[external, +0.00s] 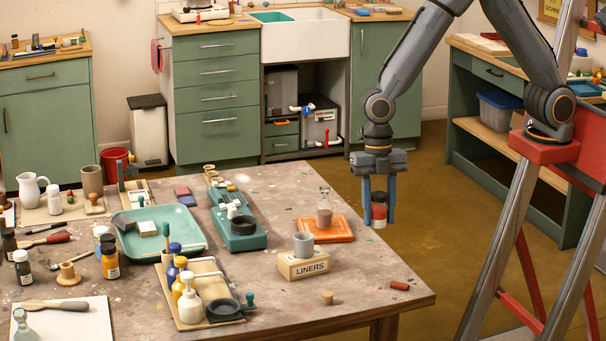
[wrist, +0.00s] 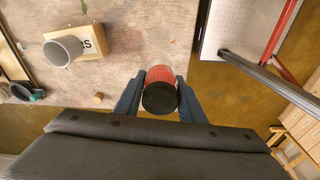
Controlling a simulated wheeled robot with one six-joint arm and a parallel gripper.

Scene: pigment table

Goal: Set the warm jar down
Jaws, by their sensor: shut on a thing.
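The warm jar (external: 378,208) is a small jar with red contents, a dark lid and a pale lower part. My gripper (external: 378,222) points down and its two blue fingers are shut on the jar's sides. The jar hangs upright in the air by the table's right edge. In the wrist view the jar (wrist: 160,90) sits between the fingertips, lid towards the camera, with table surface behind and left of it and floor to the right. Its underside is hidden there.
A box marked LINERS (external: 303,265) carries a grey cup (external: 303,244). A cork (external: 327,298) and a red-brown stick (external: 399,285) lie near the front right. Bare table surrounds them.

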